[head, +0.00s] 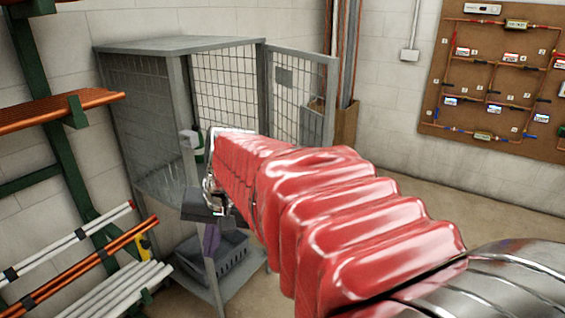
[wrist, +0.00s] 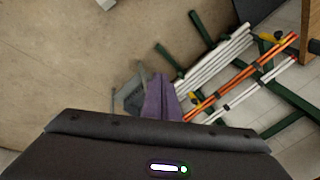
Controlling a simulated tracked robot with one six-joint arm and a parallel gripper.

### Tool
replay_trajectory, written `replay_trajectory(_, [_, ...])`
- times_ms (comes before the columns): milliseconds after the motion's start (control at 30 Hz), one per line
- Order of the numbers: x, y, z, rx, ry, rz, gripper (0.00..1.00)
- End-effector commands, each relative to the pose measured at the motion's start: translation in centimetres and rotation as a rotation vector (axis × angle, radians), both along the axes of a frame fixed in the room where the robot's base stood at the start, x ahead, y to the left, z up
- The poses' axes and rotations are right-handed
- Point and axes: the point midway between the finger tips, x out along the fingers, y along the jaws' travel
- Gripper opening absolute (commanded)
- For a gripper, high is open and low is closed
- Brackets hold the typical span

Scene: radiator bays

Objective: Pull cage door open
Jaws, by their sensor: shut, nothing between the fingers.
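The grey wire-mesh cage (head: 140,82) stands against the wall left of centre in the head view. Its mesh door (head: 302,95) stands swung outward at the right side, with a small plate on it. My red-sleeved arm hides the door's lower part. My gripper (head: 211,240) is in front of the cage's front-left post, apart from the door. Its purple fingers are shut and empty, pointing down; they also show in the wrist view (wrist: 160,98). The door is not seen in the wrist view.
A grey crate (head: 232,262) sits low in the cage. A green rack with white and orange pipes (head: 110,252) stands at the left. A pipe board (head: 500,85) hangs on the right wall. A cardboard box (head: 346,124) stands behind the door. Floor at the right is clear.

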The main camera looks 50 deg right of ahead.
Motion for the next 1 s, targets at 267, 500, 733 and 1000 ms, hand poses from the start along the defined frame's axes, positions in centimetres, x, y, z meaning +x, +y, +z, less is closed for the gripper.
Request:
replay_trajectory(267, [-4.2,5.8,0.3,-0.152,-0.076,0.252,0.00])
replay_trajectory(500, [-7.8,9.3,-0.3,-0.274,-0.154,0.463,0.00])
replay_trajectory(733, [-10.1,11.1,-1.1,-0.357,-0.214,0.605,0.00])
replay_trajectory(1000, [-10.6,11.3,-1.4,-0.374,-0.224,0.632,0.00])
